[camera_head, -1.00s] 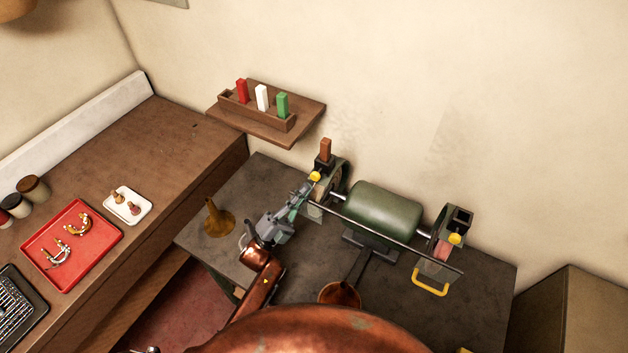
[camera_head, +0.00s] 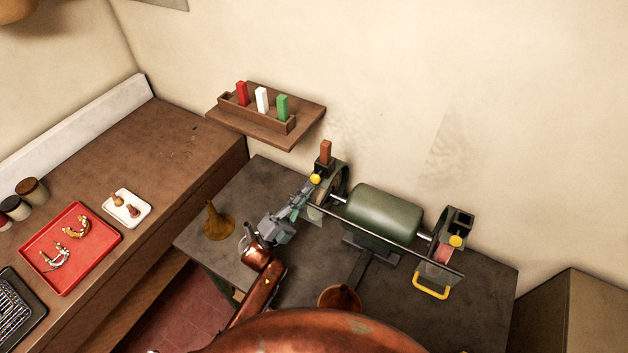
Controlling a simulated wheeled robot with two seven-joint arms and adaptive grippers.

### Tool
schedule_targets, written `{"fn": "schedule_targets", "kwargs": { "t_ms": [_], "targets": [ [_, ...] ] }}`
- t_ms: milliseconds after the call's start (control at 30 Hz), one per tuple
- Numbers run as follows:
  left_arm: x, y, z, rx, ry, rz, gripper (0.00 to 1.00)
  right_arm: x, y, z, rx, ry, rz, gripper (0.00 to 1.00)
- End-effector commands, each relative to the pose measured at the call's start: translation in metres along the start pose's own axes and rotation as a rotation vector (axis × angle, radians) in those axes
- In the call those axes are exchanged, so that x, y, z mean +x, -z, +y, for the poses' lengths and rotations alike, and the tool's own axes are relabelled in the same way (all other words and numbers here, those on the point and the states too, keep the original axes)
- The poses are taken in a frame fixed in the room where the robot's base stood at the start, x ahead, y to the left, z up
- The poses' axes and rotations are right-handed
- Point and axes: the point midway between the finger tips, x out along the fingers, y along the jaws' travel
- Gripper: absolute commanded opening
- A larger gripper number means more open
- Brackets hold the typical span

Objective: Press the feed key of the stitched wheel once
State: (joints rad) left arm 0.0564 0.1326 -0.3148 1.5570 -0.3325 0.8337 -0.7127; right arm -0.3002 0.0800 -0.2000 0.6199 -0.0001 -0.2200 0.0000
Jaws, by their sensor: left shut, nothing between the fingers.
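A green double-ended polishing motor (camera_head: 383,217) stands on the dark bench, with a wheel at each end. The left wheel (camera_head: 338,183) has a brown bar (camera_head: 325,151) in a holder above it and a round yellow key (camera_head: 315,179) at its front. The right wheel assembly (camera_head: 442,243) has its own yellow key (camera_head: 456,241). I cannot tell the stitching on either wheel. My left gripper (camera_head: 308,187) is shut and empty, its fingertips just below and left of the left yellow key. Contact is unclear. My right gripper is not in view.
A bar and clear guards run before the wheels. A yellow handle (camera_head: 431,292) is at right. A brass funnel-shaped piece (camera_head: 218,222) stands left of my arm. A shelf (camera_head: 292,128) holds red, white and green blocks. A red tray (camera_head: 90,262) lies on the left bench.

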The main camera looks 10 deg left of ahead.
Motion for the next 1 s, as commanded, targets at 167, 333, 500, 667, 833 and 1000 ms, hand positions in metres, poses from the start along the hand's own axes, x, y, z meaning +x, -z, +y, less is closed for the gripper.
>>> {"fn": "schedule_targets", "kwargs": {
  "t_ms": [167,333,500,667,833,1000],
  "targets": [
    [-0.0001,0.0,0.0,0.0,0.0,0.0,0.0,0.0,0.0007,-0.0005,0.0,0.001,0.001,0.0],
    [-0.0001,0.0,0.0,0.0,0.0,0.0,0.0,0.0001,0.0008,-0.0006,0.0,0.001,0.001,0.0],
    [-0.0001,0.0,0.0001,0.0,0.0,0.0,0.0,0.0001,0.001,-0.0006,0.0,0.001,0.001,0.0],
    [0.0011,-0.001,0.0013,0.0,0.0,0.0,0.0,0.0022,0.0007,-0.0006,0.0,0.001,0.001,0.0],
    [0.0048,-0.004,0.0046,0.001,0.0,0.0,0.0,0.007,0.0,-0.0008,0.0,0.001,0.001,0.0],
    [0.0059,-0.0045,0.0046,0.0,-0.001,-0.001,0.0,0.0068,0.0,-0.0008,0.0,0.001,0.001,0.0]
  ]
}}
